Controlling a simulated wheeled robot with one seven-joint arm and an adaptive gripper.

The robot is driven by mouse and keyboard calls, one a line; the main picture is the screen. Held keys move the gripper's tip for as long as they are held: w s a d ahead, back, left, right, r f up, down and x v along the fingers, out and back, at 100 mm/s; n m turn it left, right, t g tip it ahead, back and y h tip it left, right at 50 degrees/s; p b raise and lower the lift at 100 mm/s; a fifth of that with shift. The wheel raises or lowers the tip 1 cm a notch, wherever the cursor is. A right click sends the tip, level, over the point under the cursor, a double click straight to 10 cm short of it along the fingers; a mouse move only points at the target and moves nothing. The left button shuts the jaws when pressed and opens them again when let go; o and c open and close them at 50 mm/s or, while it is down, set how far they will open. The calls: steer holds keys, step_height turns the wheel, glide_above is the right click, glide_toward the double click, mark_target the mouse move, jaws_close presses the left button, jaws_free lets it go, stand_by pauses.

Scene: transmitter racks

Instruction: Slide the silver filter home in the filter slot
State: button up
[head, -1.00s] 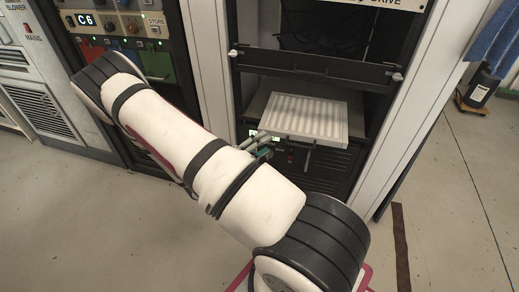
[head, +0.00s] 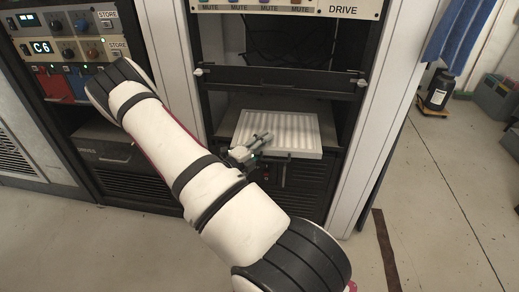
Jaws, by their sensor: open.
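The silver filter (head: 290,128) is a pale, ribbed flat panel with a plain light rim. It lies level in the filter slot (head: 226,124) of the middle rack, with its front end sticking out toward me. My gripper (head: 262,140) is at the left part of the filter's front edge, with its fingers apart. I cannot tell whether the fingers touch the filter. My white arm hides part of the rack front below and left of it.
A dark crossbar with light end knobs (head: 280,80) spans the rack above the filter. A control rack (head: 70,48) with knobs stands left. Blue cloth (head: 455,35) hangs at right, above a black container (head: 437,90).

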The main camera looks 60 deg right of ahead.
jaws_close()
steer(key=shift+r+p, duration=0.65)
steer(key=shift+p, duration=0.1)
stand_by(0.4)
steer(key=shift+a, duration=0.1)
steer(key=s+a+p, duration=0.2)
steer(key=s+a, duration=0.3)
steer(key=a, duration=0.5)
steer(key=s+a+p, duration=0.3)
steer(key=s+a, duration=0.2)
steer(key=a, duration=0.6)
steer(key=shift+a, duration=0.3)
stand_by(3.3)
